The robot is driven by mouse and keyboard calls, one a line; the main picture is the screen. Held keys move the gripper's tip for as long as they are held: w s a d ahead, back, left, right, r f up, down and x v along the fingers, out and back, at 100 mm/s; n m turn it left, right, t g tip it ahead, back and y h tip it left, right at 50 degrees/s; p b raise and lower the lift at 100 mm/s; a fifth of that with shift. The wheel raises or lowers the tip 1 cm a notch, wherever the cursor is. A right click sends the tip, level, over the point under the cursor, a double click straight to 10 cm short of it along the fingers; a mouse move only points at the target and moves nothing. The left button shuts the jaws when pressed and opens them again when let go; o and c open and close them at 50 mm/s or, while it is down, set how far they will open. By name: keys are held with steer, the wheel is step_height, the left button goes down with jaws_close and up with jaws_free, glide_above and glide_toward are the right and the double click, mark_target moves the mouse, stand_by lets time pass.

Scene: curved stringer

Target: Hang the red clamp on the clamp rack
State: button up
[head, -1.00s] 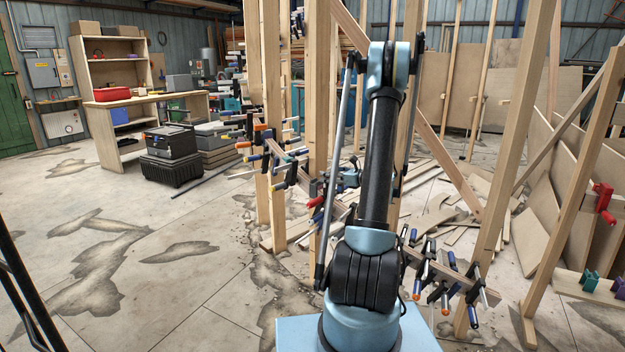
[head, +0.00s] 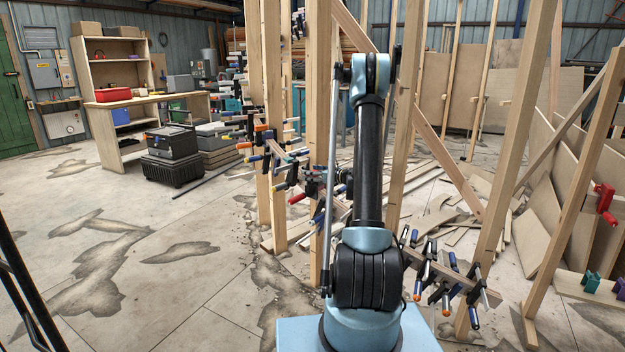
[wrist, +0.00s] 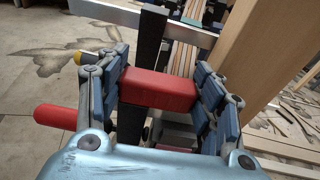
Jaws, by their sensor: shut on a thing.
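In the wrist view, my gripper (wrist: 160,92) is shut on a red block-shaped part of the red clamp (wrist: 158,88), with blue finger pads on both sides. A rounded red handle (wrist: 55,117) shows left of the gripper, and a dark bar runs upright behind the block. In the head view, a red handle tip (head: 297,198) shows left of my arm; most of the gripper is hidden there. Clamps hang along a wooden strip (head: 430,262) at lower right and more cluster on the posts at centre left. I cannot tell which is the clamp rack.
Upright wooden posts (head: 318,120) stand close to my arm; one post (wrist: 265,50) is just right of the gripper. Another red clamp (head: 605,198) is on the boards at far right, above teal clamps (head: 590,282). The floor at left is open.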

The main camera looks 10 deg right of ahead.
steer(key=shift+f, duration=0.65)
steer(key=shift+f, duration=0.1)
steer(key=o, duration=1.7)
steer(key=shift+f, duration=0.1)
